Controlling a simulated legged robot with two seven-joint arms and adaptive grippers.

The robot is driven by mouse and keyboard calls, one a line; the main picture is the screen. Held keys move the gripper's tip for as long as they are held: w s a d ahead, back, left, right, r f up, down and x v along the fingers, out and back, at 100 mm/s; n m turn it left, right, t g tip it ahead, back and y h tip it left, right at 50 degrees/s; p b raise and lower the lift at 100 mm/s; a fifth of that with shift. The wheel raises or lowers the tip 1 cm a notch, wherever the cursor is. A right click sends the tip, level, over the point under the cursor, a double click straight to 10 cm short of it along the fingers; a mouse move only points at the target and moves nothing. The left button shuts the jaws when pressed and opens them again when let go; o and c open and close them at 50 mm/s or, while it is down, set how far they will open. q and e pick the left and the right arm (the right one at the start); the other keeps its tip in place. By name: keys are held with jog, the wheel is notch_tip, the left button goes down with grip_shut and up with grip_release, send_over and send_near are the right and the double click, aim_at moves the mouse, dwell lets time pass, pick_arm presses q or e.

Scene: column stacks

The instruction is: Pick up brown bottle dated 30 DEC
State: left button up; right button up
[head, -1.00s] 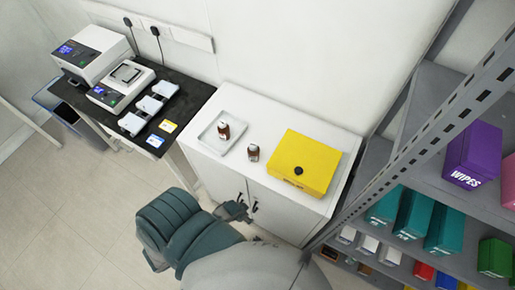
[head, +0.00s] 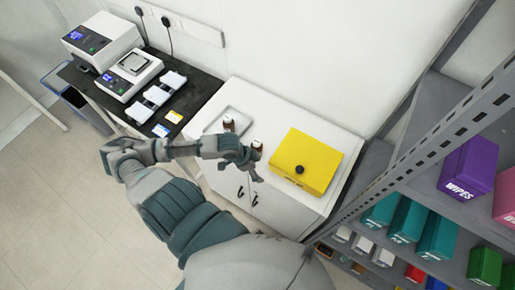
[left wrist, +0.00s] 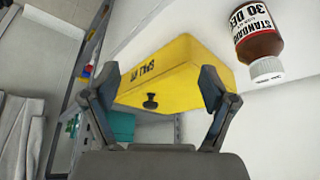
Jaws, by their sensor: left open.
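A brown bottle (left wrist: 262,42) with a white cap and a label reading "STANDARD 30 DE…" shows at the upper right of the left wrist view, partly cut off. It appears to be the bottle (head: 257,145) beside the yellow box in the head view. A second brown bottle (head: 228,123) stands on the pale tray (head: 242,118); its label is not readable. My left gripper (head: 250,164) is over the cabinet's front part, close to the nearer bottle. In the left wrist view, its fingers (left wrist: 148,78) are spread and empty, with the bottle outside them. My right gripper is out of view.
A yellow box (head: 310,160) with a black knob stands right of the bottles on the white cabinet (head: 325,122). A metal shelf rack with boxes, including a purple wipes box (head: 467,167), stands at right. A dark bench with instruments is at left.

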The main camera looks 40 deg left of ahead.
pick_arm(q)
jog(key=n+y, duration=0.1)
jog(key=n, duration=0.1)
send_near(255, 140)
notch_tip(255, 140, up, 3)
jog(key=s, duration=0.2)
jog(key=x, duration=0.3)
jog(key=b+x, duration=0.1)
jog(key=x, duration=0.3)
jog(key=w+x, duration=0.1)
jog(key=x, duration=0.3)
jog(key=shift+a, duration=0.3)
jog(key=x, duration=0.5)
jog(key=shift+d+f, duration=0.3)
jog(key=shift+f, duration=0.05)
jog(key=c, duration=1.4)
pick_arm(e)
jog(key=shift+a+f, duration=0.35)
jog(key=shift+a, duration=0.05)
pick_arm(q)
jog(key=shift+r, duration=0.1)
